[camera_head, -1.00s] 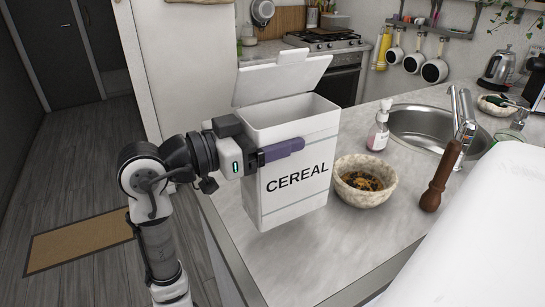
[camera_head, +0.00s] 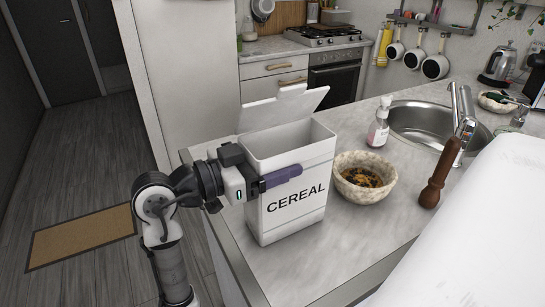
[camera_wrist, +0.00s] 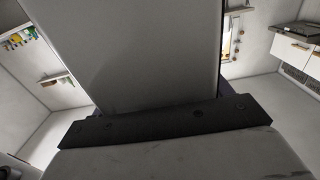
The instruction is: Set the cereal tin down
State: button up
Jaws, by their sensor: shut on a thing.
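The white cereal tin (camera_head: 290,190) has a black CEREAL label and its lid (camera_head: 284,108) stands open. It is upright at the counter's left end. My gripper (camera_head: 282,175) is shut on the tin, with a purple-grey finger across its front face. The other finger is hidden. The tin's base appears at or very near the counter (camera_head: 345,240); I cannot tell whether it touches. In the wrist view the tin's pale wall (camera_wrist: 145,50) fills the middle, close to the camera.
A speckled bowl (camera_head: 364,190) with cereal in it stands close to the tin's right. A brown wooden mill (camera_head: 437,178), a soap bottle (camera_head: 379,125) and the sink (camera_head: 420,125) are further right. The counter in front of the bowl is clear.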

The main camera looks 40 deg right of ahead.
jog(key=o, duration=1.6)
jog(key=shift+b+v, duration=1.85)
jog(key=shift+v, duration=4.15)
jog(key=shift+w+r, duration=0.1)
jog(key=shift+r, duration=0.1)
